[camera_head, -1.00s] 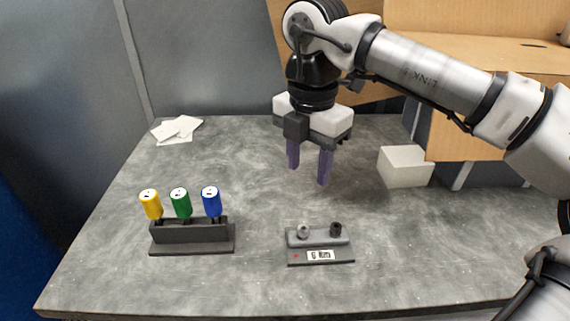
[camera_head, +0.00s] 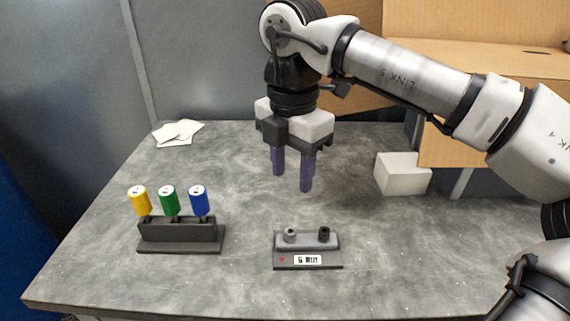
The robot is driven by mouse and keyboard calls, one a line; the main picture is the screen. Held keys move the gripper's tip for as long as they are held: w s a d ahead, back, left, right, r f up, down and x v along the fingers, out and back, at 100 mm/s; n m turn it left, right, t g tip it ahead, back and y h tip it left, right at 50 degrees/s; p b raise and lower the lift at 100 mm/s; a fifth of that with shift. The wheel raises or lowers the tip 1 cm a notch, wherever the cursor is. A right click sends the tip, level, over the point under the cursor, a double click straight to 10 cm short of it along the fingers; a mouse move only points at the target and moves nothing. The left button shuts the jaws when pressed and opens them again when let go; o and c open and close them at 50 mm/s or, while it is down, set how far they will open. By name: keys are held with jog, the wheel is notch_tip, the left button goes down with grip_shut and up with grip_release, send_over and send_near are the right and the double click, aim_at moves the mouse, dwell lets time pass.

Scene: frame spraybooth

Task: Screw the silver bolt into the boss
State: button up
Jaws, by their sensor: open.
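A small dark grey fixture (camera_head: 328,263) sits on the table front centre, with a raised grey block and a white label that seems to read "5 Nm". A silver bolt head (camera_head: 290,233) stands at the block's left and a black one (camera_head: 324,233) at its right. I cannot make out the boss beneath the bolts. My gripper (camera_head: 293,182) hangs above and behind the fixture, fingers pointing down, open and empty. A dark rack (camera_head: 178,231) at the left holds three upright drivers: yellow (camera_head: 139,200), green (camera_head: 168,200) and blue (camera_head: 199,200).
White papers (camera_head: 178,132) lie at the back left of the grey table (camera_head: 120,285). A white block (camera_head: 402,173) stands at the back right, near cardboard (camera_head: 480,105).

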aim_at(290, 237)
notch_tip(290, 237, down, 13)
jog(key=shift+f+p, duration=0.1)
jog(key=shift+p, duration=0.45)
grip_shut()
jog(key=c, duration=0.7)
grip_release()
jog(key=shift+c, duration=0.2)
grip_shut()
jog(key=shift+f+m+b, duration=0.25)
jog(key=shift+m+b, duration=0.45)
jog(key=shift+b, duration=0.2)
jog(key=shift+m+b, duration=0.85)
jog(key=shift+m, duration=0.15)
jog(key=shift+r+m, duration=0.25)
jog(key=shift+m, duration=0.35)
